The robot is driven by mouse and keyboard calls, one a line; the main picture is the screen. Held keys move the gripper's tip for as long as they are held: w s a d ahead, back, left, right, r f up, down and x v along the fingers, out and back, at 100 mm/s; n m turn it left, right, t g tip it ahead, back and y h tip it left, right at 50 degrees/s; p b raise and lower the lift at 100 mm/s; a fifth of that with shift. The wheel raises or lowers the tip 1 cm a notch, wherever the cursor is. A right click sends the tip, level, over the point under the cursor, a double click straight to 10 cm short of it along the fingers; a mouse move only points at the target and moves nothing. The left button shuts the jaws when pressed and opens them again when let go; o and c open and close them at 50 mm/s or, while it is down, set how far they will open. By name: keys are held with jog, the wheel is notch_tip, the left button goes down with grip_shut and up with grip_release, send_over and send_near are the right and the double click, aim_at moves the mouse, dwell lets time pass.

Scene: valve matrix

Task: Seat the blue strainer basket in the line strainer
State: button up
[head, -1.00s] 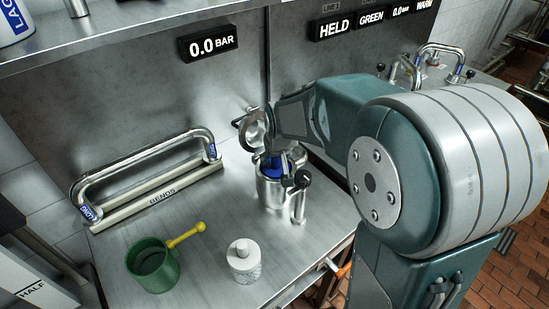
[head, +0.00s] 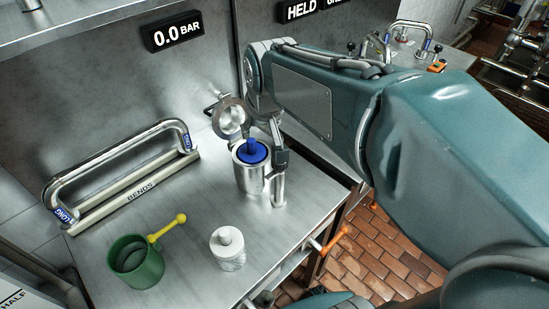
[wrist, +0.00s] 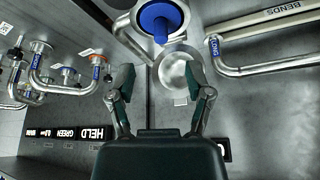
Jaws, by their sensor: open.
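The line strainer (head: 252,182) is an upright metal pot on the steel bench. The blue strainer basket (head: 251,151) sits inside its mouth with its blue knob up; how deep it rests is hard to tell. The basket also shows at the top of the wrist view (wrist: 161,18). The strainer's round lid (head: 229,118) stands swung open behind the mouth. My gripper (wrist: 160,70) is open and empty, its fingers apart, with the lid seen beyond and between them.
A bent pipe (head: 120,165) rests on the BENDS rack at the back left. A gauge sign (head: 172,31) reads 0.0 BAR. An orange handle (head: 335,239) juts from the bench edge.

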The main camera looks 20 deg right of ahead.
jog(key=s+f, duration=0.1)
jog(key=s, duration=1.4)
jog(key=shift+s+f+t, duration=0.2)
jog(key=shift+f+t, duration=0.2)
